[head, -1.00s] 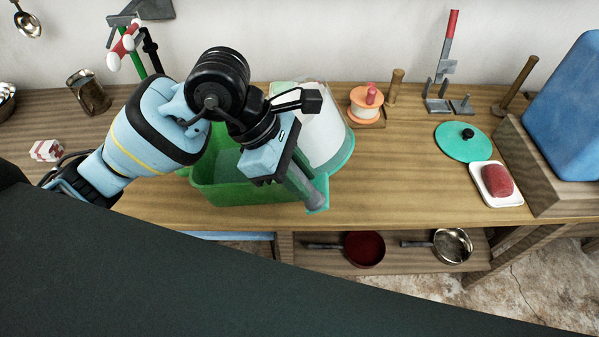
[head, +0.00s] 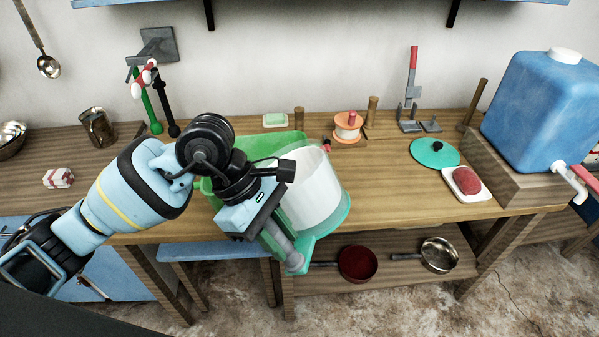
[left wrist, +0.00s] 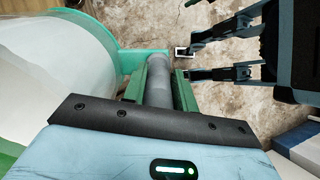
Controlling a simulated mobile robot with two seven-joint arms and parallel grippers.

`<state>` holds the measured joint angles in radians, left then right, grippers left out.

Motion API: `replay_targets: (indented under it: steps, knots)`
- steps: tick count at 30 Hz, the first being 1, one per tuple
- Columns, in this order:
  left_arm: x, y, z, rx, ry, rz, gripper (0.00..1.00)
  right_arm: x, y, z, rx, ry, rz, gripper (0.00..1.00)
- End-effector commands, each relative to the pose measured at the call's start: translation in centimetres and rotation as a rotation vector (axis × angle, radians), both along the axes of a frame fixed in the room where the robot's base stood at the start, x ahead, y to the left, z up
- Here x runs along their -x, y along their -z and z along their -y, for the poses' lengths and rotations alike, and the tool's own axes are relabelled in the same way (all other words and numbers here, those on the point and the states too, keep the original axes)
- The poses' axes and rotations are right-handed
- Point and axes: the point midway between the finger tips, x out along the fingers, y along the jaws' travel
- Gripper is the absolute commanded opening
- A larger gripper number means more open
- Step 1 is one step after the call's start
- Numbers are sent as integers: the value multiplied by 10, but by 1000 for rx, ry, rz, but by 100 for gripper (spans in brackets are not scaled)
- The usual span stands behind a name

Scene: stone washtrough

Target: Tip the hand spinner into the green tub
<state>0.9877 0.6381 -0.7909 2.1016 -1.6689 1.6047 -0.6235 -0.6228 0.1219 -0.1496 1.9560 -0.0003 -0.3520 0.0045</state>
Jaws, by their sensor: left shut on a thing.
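The hand spinner (head: 311,190) is a white drum in a clear body with a teal rim, at the front edge of the worktop in the head view. It also shows in the left wrist view (left wrist: 45,65). My left gripper (head: 282,243) is shut on its grey handle (left wrist: 160,80). The spinner looks tilted; its mouth is not clear. The green tub (head: 268,142) lies behind and left of it, largely hidden by my left arm and the spinner. My right gripper (left wrist: 193,52) shows in the left wrist view, fingers apart and empty, away from the spinner.
A teal lid (head: 435,152), a soap dish (head: 453,193) with a red bar and an orange-and-white spool (head: 347,134) stand on the worktop to the right. A blue water can (head: 540,110) stands far right. Pans (head: 357,262) lie on the shelf below.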

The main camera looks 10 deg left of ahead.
Motion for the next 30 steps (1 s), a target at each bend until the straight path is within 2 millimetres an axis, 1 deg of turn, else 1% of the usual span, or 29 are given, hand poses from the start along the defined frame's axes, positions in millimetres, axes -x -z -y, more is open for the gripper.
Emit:
replay_targets:
  steps: [7,11,15,18,24,27,30]
  knots:
    - [-5,20,-20,-4,388,2,0,-13,-7,0,-1,1,28,36]
    - [-8,29,-36,-4,607,1,0,-10,-6,0,-2,1,23,36]
    - [-12,37,-58,-7,840,0,0,-5,-4,0,-1,0,14,36]
    - [-16,40,-74,-8,992,1,0,-5,-4,0,-1,0,13,36]
    - [-22,42,-103,-5,1211,2,0,-5,-4,0,-1,0,13,36]
    - [-23,42,-112,-5,1269,2,0,-4,-3,0,0,0,11,36]
    - [-24,42,-116,-3,1298,3,0,-4,-3,0,1,-1,10,36]
